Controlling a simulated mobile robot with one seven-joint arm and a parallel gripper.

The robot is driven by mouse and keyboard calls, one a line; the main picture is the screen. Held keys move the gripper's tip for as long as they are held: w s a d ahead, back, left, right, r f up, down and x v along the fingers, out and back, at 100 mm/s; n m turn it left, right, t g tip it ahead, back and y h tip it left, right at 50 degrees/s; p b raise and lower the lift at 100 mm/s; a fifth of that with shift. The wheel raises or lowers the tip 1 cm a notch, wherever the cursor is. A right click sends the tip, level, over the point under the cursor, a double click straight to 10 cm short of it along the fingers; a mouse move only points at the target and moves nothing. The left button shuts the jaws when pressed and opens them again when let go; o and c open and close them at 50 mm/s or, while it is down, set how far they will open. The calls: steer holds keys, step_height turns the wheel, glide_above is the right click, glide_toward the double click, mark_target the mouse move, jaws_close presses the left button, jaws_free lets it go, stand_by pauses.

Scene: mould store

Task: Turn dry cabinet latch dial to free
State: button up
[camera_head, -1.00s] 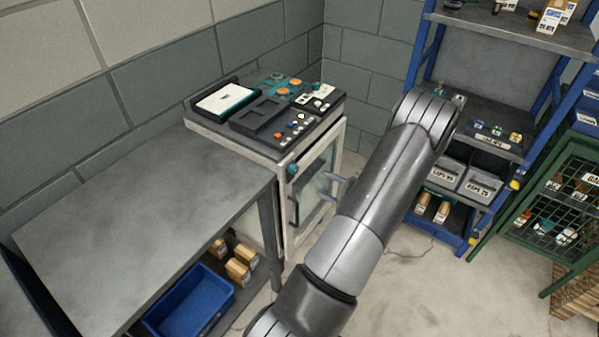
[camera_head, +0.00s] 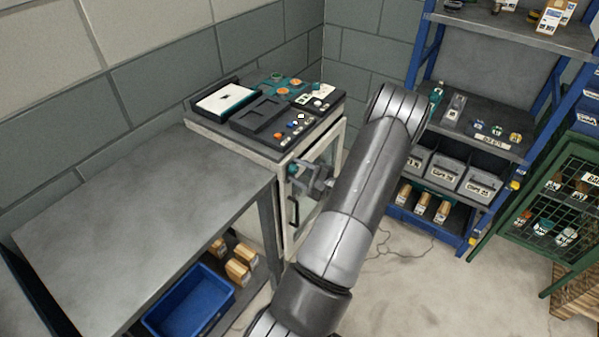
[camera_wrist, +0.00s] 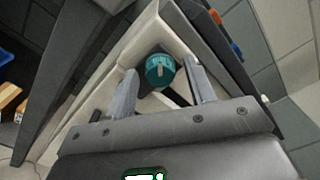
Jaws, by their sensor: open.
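The dry cabinet (camera_head: 286,222) is a pale cabinet with a glass door, standing at the right end of the grey bench. Its teal latch dial (camera_wrist: 160,70) has a pale pointer bar and sits near the upper corner of the front. The dial also shows in the head view (camera_head: 292,170), close to my gripper. My gripper (camera_wrist: 158,84) is open, its two fingers on either side of the dial in the wrist view. I cannot tell whether the fingers touch it. In the head view my gripper (camera_head: 304,176) is partly hidden by my arm.
Trays and small coloured parts (camera_head: 262,115) lie on the cabinet top. The grey bench (camera_head: 140,210) is bare, with a blue bin (camera_head: 190,300) and boxes below. A blue shelf rack (camera_head: 470,130) and a green mesh cabinet (camera_head: 555,215) stand at the right.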

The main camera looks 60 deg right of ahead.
steer(key=c, duration=1)
